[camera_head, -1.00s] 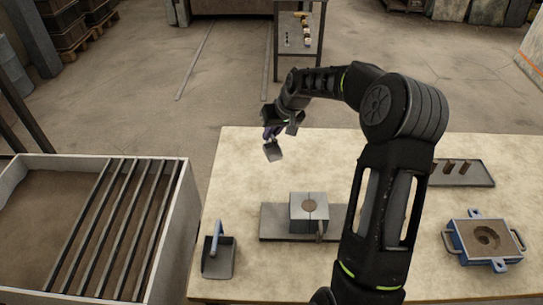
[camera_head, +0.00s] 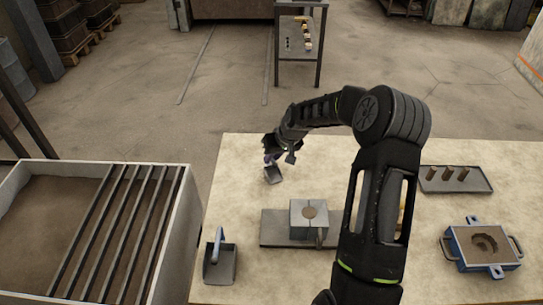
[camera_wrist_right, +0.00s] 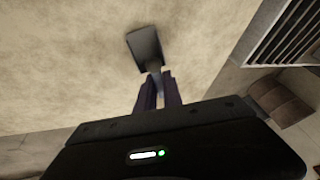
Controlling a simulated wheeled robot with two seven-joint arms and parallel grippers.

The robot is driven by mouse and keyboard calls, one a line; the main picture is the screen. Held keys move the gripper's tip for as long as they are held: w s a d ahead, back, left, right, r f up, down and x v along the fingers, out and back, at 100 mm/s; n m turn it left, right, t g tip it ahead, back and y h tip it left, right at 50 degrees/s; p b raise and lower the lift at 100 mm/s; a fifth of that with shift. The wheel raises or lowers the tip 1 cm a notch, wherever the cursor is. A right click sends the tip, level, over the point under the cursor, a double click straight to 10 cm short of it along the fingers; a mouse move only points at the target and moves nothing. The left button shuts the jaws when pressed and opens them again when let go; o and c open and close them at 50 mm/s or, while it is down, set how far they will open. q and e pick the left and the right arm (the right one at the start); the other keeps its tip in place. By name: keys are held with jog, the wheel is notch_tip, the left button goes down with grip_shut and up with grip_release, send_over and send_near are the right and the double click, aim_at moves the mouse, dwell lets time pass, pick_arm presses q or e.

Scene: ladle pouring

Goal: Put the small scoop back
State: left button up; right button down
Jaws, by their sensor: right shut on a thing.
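The small scoop (camera_head: 273,174) has a small grey metal pan. It is at the back left of the table in the head view, at or just above the surface; I cannot tell if it touches. My right gripper (camera_head: 272,158) is shut on the scoop's handle. In the right wrist view the scoop's dark pan (camera_wrist_right: 145,45) points away from the fingers (camera_wrist_right: 158,88), over the pale table top. The handle is mostly hidden between the fingers. My left gripper is in neither view.
A larger scoop with a blue handle (camera_head: 219,262) lies at the table's front left. A grey block (camera_head: 309,217) stands on a plate mid-table. A blue-framed mould (camera_head: 482,246) and a tray (camera_head: 455,188) are at right. A barred sand bin (camera_head: 190,215) stands left.

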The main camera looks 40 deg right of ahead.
jog(key=c, duration=1.9)
grip_release()
jog(key=shift+f, duration=0.2)
jog(key=shift+c, duration=0.2)
jog(key=o, duration=0.5)
jog(key=shift+r, duration=0.1)
jog(key=shift+c, duration=0.2)
jog(key=shift+r, duration=0.1)
jog(key=a+b+v, duration=0.1)
jog(key=b+v, duration=0.1)
jog(key=v, duration=1)
jog(key=shift+d, duration=0.45)
